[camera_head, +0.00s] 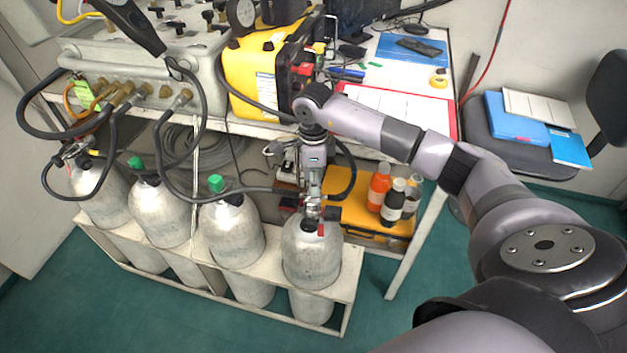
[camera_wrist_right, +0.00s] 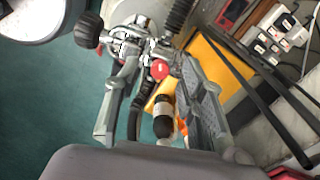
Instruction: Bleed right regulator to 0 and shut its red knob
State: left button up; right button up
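The right regulator (camera_head: 312,207) sits on top of the rightmost grey cylinder (camera_head: 311,255). A small red part (camera_head: 320,230) shows at its base in the head view. In the right wrist view the red knob (camera_wrist_right: 160,70) faces me on the metal valve body, with a black knob (camera_wrist_right: 89,30) to its left. My right gripper (camera_head: 314,180) points down at the regulator. In the right wrist view its two fingers (camera_wrist_right: 163,97) are apart, with the red knob between and beyond them; I see no clear contact. The regulator's gauge reading cannot be made out. My left gripper is not in view.
Green-capped cylinders (camera_head: 232,232) stand left in the white rack (camera_head: 345,280). Black hoses cross above them to the air panel (camera_head: 150,65). A yellow case (camera_head: 262,75) stands behind my right gripper. Bottles (camera_head: 393,203) and a yellow-orange case (camera_head: 365,222) are close on the right.

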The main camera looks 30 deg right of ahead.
jog(key=shift+f, duration=0.45)
grip_shut()
dwell(0.3)
